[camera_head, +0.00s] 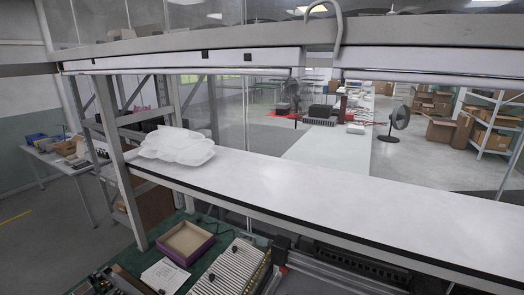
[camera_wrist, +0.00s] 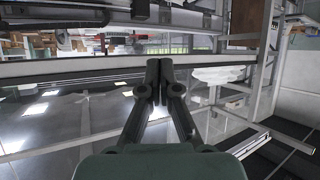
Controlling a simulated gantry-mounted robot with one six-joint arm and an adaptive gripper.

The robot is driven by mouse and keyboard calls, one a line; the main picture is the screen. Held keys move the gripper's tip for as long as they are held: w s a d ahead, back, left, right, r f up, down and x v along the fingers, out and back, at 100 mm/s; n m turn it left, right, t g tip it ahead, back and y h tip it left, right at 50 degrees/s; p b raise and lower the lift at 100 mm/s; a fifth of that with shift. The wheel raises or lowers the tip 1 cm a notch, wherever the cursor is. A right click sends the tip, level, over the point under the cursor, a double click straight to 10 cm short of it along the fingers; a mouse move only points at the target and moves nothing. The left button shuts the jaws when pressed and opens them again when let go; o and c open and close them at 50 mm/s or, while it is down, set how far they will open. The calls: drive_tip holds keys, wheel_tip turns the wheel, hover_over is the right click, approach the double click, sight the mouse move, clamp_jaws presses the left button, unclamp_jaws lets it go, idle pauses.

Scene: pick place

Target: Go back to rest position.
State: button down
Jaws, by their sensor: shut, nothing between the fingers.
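My gripper (camera_wrist: 159,80) shows in the wrist view, reaching up from the bottom middle. Its two dark fingers are shut against each other with nothing between them. It touches nothing that I can make out. The gripper does not show in the head view. The wrist view looks upside down, with ceiling lights at lower left.
Below are a purple-edged box (camera_head: 187,242) and a ribbed tray (camera_head: 228,270) on a green surface. Metal posts (camera_head: 122,165) stand at left.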

wheel_tip(320, 180, up, 13)
drive_tip(key=s+a+p, duration=0.1)
drive_tip(key=a+p, duration=0.1)
drive_tip(key=p, duration=1.1)
drive_tip(key=shift+r, duration=0.2)
drive_tip(key=shift+s, duration=0.1)
